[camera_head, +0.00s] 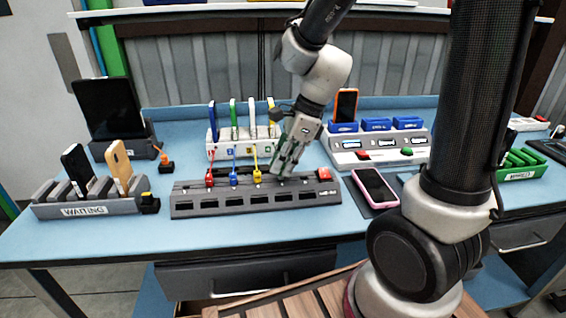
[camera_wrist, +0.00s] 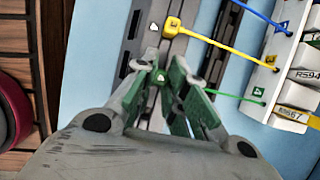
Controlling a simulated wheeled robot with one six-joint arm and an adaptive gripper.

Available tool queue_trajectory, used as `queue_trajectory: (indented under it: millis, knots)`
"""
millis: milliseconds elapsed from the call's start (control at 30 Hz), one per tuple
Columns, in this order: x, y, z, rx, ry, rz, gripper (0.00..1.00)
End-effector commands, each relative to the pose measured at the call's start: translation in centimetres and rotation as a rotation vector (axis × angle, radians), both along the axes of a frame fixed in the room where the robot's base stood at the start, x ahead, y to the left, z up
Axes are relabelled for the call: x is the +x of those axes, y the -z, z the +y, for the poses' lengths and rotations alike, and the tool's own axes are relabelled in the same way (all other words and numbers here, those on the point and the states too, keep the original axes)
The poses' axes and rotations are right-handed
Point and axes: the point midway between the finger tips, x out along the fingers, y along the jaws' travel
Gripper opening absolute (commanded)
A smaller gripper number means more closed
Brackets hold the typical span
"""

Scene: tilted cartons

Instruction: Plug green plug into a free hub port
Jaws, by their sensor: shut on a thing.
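The dark grey hub (camera_head: 255,203) is a long strip at the front of the blue table, with a row of ports. A red plug (camera_head: 209,178), a blue plug (camera_head: 233,178) and a yellow plug (camera_head: 257,176) stand upright in its left and middle part. My gripper (camera_head: 281,171) points down over the hub, right of the yellow plug. In the wrist view my gripper (camera_wrist: 167,64) is shut on the green plug (camera_wrist: 158,78), whose green cable (camera_wrist: 232,97) runs right. The fingers hide much of the plug, so I cannot tell whether it touches the hub.
A white cable holder (camera_head: 222,147) stands behind the hub. A phone rack marked WAITING (camera_head: 85,209) is at left, a pink-edged phone (camera_head: 375,187) at right. A white station with blue blocks (camera_head: 377,142) stands behind that phone.

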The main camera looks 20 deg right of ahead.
Motion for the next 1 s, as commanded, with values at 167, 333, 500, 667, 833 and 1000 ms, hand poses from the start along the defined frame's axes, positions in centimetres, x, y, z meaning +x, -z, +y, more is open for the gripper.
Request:
queue_trajectory:
  millis: [167, 333, 500, 667, 833, 1000]
  knots:
    - [0.0, 0.1, 0.0, 0.000, 0.000, 0.000, 0.00]
    - [0.0, 0.3, 0.0, 0.000, 0.000, 0.000, 0.00]
    - [0.0, 0.5, 0.0, 0.000, 0.001, 0.000, 0.00]
    - [0.0, 0.7, 0.0, 0.000, 0.001, 0.001, 0.00]
    - [0.0, 0.9, 0.0, 0.000, 0.001, 0.001, 0.00]
    - [0.0, 1.1, 0.0, 0.000, -0.001, 0.002, 0.00]
